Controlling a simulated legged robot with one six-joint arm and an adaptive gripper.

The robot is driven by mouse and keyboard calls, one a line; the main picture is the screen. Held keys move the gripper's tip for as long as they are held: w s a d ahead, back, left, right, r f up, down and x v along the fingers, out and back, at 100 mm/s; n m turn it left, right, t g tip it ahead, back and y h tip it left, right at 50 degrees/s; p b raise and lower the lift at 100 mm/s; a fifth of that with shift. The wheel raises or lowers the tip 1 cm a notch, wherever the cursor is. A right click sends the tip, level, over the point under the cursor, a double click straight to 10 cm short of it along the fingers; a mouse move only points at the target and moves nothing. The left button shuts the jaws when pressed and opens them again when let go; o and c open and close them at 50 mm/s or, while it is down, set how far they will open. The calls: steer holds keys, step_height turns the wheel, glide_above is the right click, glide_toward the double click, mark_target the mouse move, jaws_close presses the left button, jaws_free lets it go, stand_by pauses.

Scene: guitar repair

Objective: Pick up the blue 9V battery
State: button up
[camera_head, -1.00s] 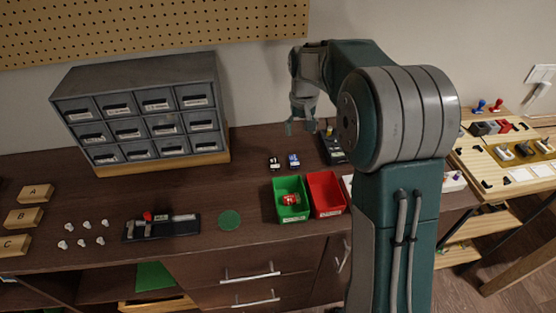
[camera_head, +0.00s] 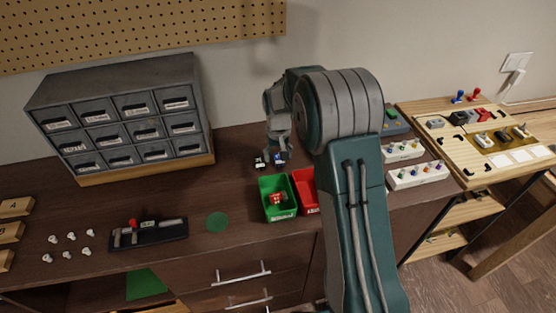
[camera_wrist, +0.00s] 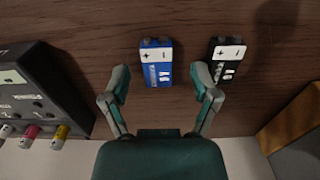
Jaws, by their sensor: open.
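The blue 9V battery (camera_wrist: 157,75) lies on the dark wood bench top, blue with a white label band, in the wrist view. It lies between and just beyond the fingertips of my gripper (camera_wrist: 161,82), which is open and empty. A black 9V battery (camera_wrist: 226,64) lies to its right in the wrist view, just past the right finger. In the head view my gripper (camera_head: 279,152) is low over the bench near both batteries. There the blue battery (camera_head: 279,162) is partly covered by my gripper, and the black battery (camera_head: 260,163) sits to its left.
A dark box with coloured knobs (camera_wrist: 35,90) stands at the wrist view's left. In the head view, a green bin (camera_head: 277,198) and a red bin (camera_head: 306,190) sit in front of the batteries. A grey drawer cabinet (camera_head: 122,115) stands to the left.

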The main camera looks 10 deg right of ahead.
steer(key=shift+d+f, duration=0.1)
steer(key=shift+f, duration=0.3)
jaws_close()
steer(key=shift+r, duration=0.1)
